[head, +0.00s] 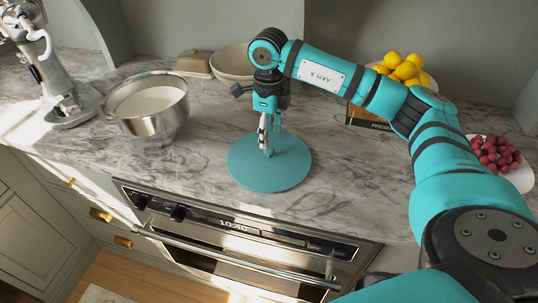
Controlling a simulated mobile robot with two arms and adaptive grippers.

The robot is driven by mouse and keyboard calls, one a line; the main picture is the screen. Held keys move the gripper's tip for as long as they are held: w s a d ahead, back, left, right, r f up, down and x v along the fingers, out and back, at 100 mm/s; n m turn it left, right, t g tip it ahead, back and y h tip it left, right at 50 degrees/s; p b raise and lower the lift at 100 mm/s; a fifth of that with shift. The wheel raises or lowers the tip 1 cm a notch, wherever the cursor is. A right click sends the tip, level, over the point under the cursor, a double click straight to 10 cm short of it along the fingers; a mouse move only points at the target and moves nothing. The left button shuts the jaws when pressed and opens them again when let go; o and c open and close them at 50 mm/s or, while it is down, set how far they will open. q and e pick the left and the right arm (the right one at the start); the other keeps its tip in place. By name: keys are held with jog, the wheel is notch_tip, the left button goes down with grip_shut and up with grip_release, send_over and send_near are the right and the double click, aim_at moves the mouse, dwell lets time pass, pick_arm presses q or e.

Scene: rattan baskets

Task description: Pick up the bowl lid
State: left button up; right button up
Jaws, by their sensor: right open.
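The bowl lid (250,176) appears to be the flat, round teal disc on the marble counter, near its front edge above the oven. My right gripper (268,146) points straight down over the middle of the lid, with its fingertips close to the lid's centre. It is open. Whether the fingers touch the lid, or stand around a knob, I cannot tell, because the gripper hides the lid's centre. My left gripper is not in view.
A metal bowl of white contents (165,122) stands left, beside a stand mixer (65,110). A beige bowl (233,65) sits behind. Yellow fruit (403,67) over a crate and a plate of red fruit (495,153) are right. Bare counter surrounds the lid.

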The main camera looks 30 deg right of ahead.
aim_at(269, 150)
jog(key=shift+f, duration=0.2)
jog(key=shift+f+p, duration=0.3)
notch_tip(269, 150, down, 4)
jog(key=shift+d+r+p, duration=0.1)
jog(key=shift+r+p, duration=0.05)
jog(key=shift+p, duration=0.55)
jog(key=shift+f, duration=0.4)
jog(key=c, duration=0.7)
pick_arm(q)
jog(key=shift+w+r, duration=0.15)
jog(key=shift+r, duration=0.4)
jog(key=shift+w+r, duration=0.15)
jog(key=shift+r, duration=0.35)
pick_arm(e)
grip_shut()
